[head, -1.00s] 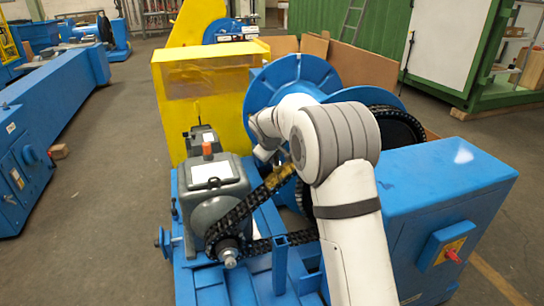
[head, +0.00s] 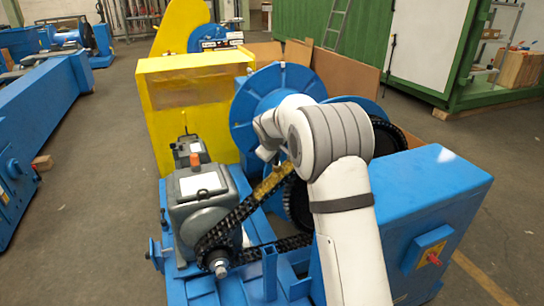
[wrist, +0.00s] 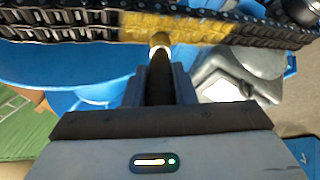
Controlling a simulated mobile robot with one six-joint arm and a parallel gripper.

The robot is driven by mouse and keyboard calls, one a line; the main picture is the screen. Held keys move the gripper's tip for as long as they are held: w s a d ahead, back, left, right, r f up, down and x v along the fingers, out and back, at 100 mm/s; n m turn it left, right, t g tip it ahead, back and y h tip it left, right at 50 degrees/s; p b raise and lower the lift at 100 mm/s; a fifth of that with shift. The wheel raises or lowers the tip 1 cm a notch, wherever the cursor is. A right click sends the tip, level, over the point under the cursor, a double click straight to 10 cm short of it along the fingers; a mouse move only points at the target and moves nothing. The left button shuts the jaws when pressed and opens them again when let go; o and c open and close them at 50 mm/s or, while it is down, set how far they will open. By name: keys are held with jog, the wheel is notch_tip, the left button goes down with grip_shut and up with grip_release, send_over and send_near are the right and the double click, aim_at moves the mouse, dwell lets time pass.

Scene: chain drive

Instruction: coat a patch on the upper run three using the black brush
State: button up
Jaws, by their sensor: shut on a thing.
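The black roller chain's upper run (head: 236,215) slopes up from the small sprocket (head: 219,264) toward the large dark sprocket at the right. It carries a yellow patch (head: 270,184). In the wrist view the chain (wrist: 70,24) crosses the top, with the yellow patch (wrist: 196,30) near its middle. The brush's pale tip (wrist: 160,40) meets the patch's lower edge; exact contact is hard to tell. In the head view my arm hides most of the brush.
A grey gearbox (head: 202,190) stands left of the chain, and a blue cabinet (head: 430,195) stands right of my arm. A blue flanged drum (head: 250,105) and a yellow guard (head: 190,90) stand behind. A blue post (head: 269,268) rises by the lower run.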

jog(key=shift+w+d+r+p, duration=0.75)
jog(key=shift+d+r+p, duration=1.4)
jog(key=shift+d+p, duration=0.55)
jog(key=shift+s+a+f+b, duration=0.25)
jog(key=shift+a+f+b, duration=0.5)
jog(key=shift+a+b, duration=0.2)
jog(key=shift+s+a+f+b, duration=0.25)
jog(key=shift+a+f+b, duration=0.5)
jog(key=shift+a+b, duration=0.25)
jog(key=shift+s+a+f+b, duration=0.25)
jog(key=shift+a+f+b, duration=0.5)
jog(key=shift+a+b, duration=0.2)
jog(key=s+a+f+b, duration=0.3)
jog(key=a+f+b, duration=0.5)
jog(key=a+b, duration=0.1)
jog(key=shift+a+f+b, duration=0.25)
jog(key=shift+a+b, duration=0.05)
jog(key=shift+a, duration=0.2)
